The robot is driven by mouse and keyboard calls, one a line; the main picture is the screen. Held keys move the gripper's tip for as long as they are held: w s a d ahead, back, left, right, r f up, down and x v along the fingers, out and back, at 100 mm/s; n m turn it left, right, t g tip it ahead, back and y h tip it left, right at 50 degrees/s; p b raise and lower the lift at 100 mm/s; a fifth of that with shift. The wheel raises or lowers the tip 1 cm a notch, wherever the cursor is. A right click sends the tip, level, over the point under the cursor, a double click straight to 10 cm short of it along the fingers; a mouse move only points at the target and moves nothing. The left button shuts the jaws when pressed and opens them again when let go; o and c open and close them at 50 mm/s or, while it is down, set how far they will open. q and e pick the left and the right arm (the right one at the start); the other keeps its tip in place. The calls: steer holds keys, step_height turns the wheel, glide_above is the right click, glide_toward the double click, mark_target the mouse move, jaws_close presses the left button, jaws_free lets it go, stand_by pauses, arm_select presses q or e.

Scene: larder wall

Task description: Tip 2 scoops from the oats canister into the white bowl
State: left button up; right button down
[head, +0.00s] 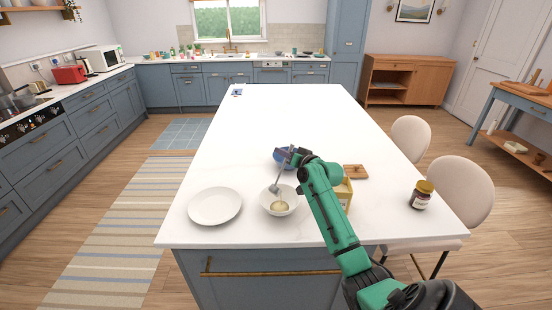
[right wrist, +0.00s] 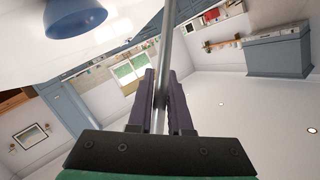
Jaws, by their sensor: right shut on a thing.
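The white bowl (head: 288,209) stands on the island with a small pale beige heap in it. My right gripper (head: 291,158) is above and behind the bowl, shut on the thin metal handle of a scoop (head: 274,188). The handle runs between the fingers (right wrist: 161,100) in the right wrist view. The scoop's grey head hangs low over the bowl's left rear part; I cannot tell whether it holds anything. A yellow container (head: 346,191), probably the oats canister, stands right of the bowl, largely hidden by my right arm. My left gripper is not seen.
A white plate (head: 215,206) lies left of the bowl. A blue bowl (head: 279,160) is behind, partly covered by my gripper; it also shows in the right wrist view (right wrist: 75,20). A brown wooden piece (head: 356,171) and a dark jar (head: 420,198) are right.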

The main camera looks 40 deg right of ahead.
steer(key=d+f+m+y+b, duration=0.3)
steer(key=d+f+m+b, duration=0.5)
steer(key=b, duration=0.3)
steer(key=shift+w+d+f, duration=0.15)
steer(key=shift+d+f, duration=0.15)
steer(key=shift+f, duration=0.05)
steer(key=shift+g, duration=0.3)
stand_by(0.8)
